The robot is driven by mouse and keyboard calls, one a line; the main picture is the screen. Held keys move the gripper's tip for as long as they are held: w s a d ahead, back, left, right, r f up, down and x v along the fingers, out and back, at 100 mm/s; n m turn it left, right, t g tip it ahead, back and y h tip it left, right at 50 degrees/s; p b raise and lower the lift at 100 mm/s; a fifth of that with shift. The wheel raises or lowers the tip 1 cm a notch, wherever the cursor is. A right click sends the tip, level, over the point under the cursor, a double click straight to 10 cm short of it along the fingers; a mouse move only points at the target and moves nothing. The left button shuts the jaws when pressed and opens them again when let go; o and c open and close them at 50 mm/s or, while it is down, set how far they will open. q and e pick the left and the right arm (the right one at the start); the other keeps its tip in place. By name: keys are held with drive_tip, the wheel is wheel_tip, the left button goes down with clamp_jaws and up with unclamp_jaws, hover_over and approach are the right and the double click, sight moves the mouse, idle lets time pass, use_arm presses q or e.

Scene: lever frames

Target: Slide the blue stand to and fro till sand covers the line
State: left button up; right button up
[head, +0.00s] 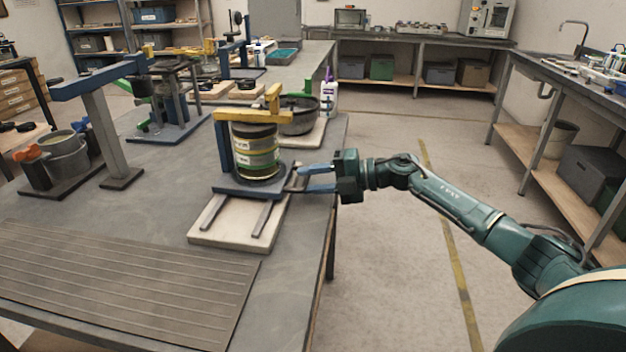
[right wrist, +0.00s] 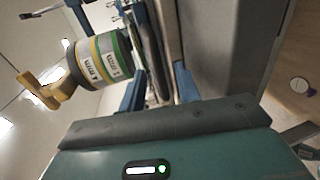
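The blue stand (head: 225,190) sits on two dark rails on a pale board (head: 230,230) near the table's right edge. It holds an upright stack of round sieves (head: 256,142) under a yellow clamp bar (head: 245,114). The stack, banded green, yellow and grey with "mm" labels, also shows in the right wrist view (right wrist: 95,62). My right gripper (head: 296,180) is at the stand's right side. Its two blue fingers are apart, beside a dark handle-like part of the stand; contact cannot be told. Neither sand nor the line can be made out. My left gripper is out of view.
A ribbed dark mat (head: 120,285) lies at front left. A dark pan (head: 298,118) and a white bottle (head: 330,98) are behind the stand.

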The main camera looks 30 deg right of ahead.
clamp_jaws()
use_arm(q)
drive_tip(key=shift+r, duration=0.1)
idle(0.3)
